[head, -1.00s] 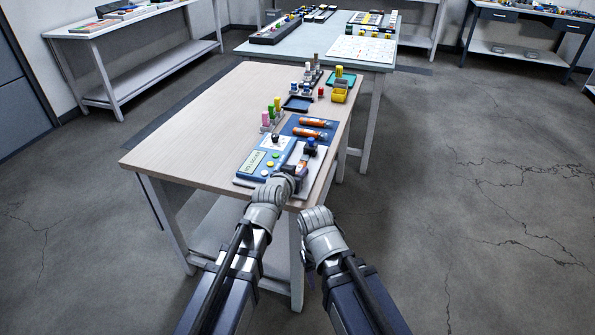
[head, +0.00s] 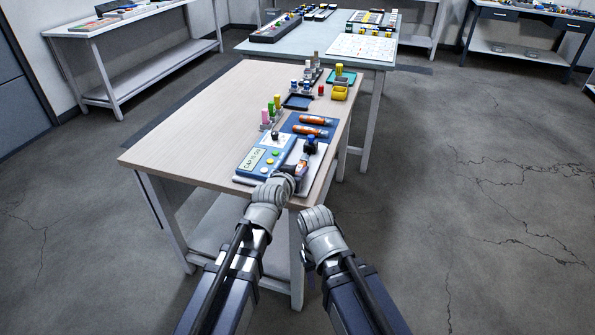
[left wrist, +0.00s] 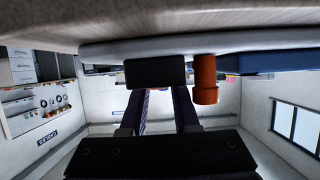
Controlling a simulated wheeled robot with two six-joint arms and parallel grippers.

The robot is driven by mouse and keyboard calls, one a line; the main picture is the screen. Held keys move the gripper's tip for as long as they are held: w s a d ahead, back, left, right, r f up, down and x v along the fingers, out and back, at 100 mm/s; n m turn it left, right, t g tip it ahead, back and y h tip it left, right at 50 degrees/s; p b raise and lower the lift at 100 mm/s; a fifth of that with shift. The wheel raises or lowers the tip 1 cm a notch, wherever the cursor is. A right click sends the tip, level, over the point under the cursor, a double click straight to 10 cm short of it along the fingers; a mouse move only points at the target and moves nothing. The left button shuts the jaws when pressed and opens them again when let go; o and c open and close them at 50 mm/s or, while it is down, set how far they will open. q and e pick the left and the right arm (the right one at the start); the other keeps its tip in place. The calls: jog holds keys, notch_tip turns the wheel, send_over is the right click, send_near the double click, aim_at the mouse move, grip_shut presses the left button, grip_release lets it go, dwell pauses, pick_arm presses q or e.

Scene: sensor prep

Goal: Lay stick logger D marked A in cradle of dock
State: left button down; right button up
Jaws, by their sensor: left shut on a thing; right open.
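My left gripper (head: 298,174) is shut at the dock's right side, on a stick logger (head: 303,166) that is mostly hidden by the hand. An orange cylinder end (left wrist: 205,80) shows in the left wrist view, just under the board's edge. I cannot read the logger's mark or tell whether it touches the cradle. My right gripper (head: 307,257) is open and low, off the table's front edge.
Two orange stick loggers (head: 312,120) lie on a blue mat (head: 292,125) behind the dock. A dark blue knob (head: 311,143) stands just beyond my left gripper. The table's left half is clear.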

pick_arm(q)
jog(key=c, duration=0.6)
grip_release()
jog(key=c, duration=0.3)
jog(key=shift+o, duration=1)
jog(key=shift+a, duration=0.1)
jog(key=shift+r+p, duration=0.7)
jog(key=shift+r, duration=0.05)
